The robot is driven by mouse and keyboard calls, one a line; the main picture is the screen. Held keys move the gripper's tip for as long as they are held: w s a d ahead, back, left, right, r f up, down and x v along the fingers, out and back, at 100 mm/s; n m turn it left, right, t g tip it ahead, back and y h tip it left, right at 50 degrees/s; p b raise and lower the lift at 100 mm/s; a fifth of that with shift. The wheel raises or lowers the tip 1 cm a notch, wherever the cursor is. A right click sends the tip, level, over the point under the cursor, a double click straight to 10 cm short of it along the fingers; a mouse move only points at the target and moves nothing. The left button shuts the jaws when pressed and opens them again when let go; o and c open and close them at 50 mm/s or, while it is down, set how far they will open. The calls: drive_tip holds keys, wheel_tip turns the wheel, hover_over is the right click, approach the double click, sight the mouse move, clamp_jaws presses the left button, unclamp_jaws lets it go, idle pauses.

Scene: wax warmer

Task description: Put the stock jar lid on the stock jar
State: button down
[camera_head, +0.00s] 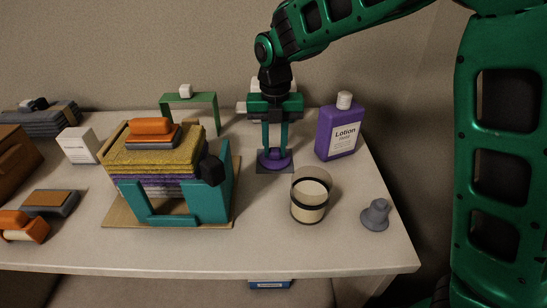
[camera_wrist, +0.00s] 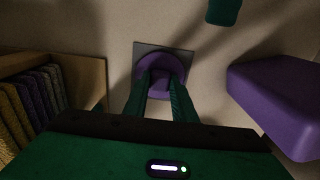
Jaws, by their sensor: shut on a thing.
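A round purple lid (camera_head: 275,162) with a raised knob is at a dark square pad (camera_head: 262,171) on the table. My gripper (camera_head: 274,150) points straight down and is shut on the lid's knob. The wrist view shows the lid (camera_wrist: 176,66) between my two fingers (camera_wrist: 160,88), over the dark pad (camera_wrist: 145,49). I cannot tell whether the lid touches the pad. The stock jar appears to be the clear open jar (camera_head: 311,195) with pale contents and a dark band. It stands upright in front and to the right of my gripper, with nothing on its rim.
A purple lotion bottle (camera_head: 342,128) stands close right of my gripper. A grey stepped piece (camera_head: 376,215) is right of the jar. A teal rack (camera_head: 205,195) with folded towels (camera_head: 150,153) stands left. A green arch (camera_head: 190,98) is behind. The table front between rack and jar is clear.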

drive_tip(key=shift+r, duration=0.45)
idle(0.5)
drive_tip(key=shift+r, duration=1.65)
drive_tip(key=shift+r, duration=0.1)
drive_tip(key=shift+r, duration=5.3)
drive_tip(key=shift+s+d+f, duration=0.1)
drive_tip(key=shift+s+d, duration=0.95)
drive_tip(key=shift+s, duration=1.8)
drive_tip(key=shift+s+d+r, duration=0.1)
drive_tip(key=shift+s+d, duration=1)
drive_tip(key=shift+s, duration=1.75)
drive_tip(key=shift+s+d+f, duration=0.1)
drive_tip(key=shift+s+d, duration=0.95)
drive_tip(key=shift+s, duration=1.8)
drive_tip(key=shift+s+f, duration=0.1)
drive_tip(key=shift+f, duration=1.4)
drive_tip(key=shift+f, duration=0.2)
drive_tip(key=shift+f, duration=0.2)
